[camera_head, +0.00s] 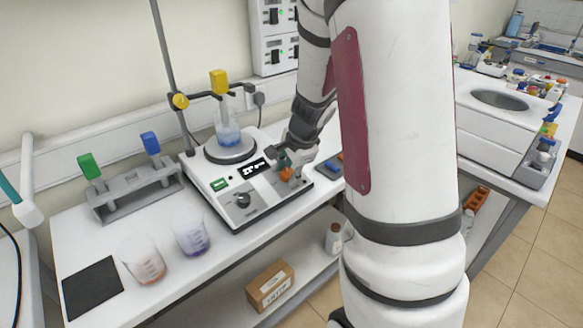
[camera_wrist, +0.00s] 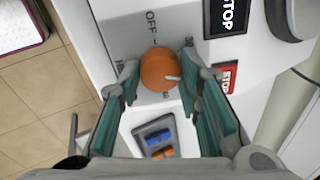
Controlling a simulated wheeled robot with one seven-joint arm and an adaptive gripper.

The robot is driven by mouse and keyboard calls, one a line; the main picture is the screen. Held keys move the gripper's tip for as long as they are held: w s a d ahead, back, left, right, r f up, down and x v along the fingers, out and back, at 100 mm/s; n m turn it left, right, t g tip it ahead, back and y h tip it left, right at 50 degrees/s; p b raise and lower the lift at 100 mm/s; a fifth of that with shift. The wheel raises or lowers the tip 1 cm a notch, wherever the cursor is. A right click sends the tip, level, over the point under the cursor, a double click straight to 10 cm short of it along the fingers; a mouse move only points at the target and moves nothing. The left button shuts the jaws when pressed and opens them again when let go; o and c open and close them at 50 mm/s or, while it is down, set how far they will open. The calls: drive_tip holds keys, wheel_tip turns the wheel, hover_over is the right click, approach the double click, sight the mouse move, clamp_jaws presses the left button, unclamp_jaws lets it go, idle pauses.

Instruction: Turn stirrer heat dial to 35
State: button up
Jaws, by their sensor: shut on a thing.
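The stirrer (camera_head: 230,185) is a white hotplate unit on the bench, with a round plate at its back, a dark display and a black dial (camera_head: 243,200) at the front left. The orange heat dial (camera_wrist: 159,69) is at the right of its front panel, with a white pointer mark and "OFF" printed beside it. My gripper (camera_wrist: 157,92) has its teal-padded fingers on either side of the orange dial, shut on it. In the head view my gripper (camera_head: 287,168) comes down over the panel's right side and partly hides the dial. The dial's exact setting is not readable.
A flask (camera_head: 228,128) stands on the plate, clamped to a metal stand. Two beakers, one with purple liquid (camera_head: 191,238), stand at the bench front. A rack (camera_head: 135,195) is to the left. A small grey tray (camera_wrist: 158,138) with blue and orange items lies beside the stirrer.

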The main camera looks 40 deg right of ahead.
drive_tip(key=shift+m+p, duration=0.3)
drive_tip(key=shift+m, duration=0.4)
drive_tip(key=o, duration=1.1)
drive_tip(key=shift+o, duration=0.2)
drive_tip(key=shift+s+r, duration=0.15)
drive_tip(key=shift+r, duration=0.35)
drive_tip(key=v, duration=1.1)
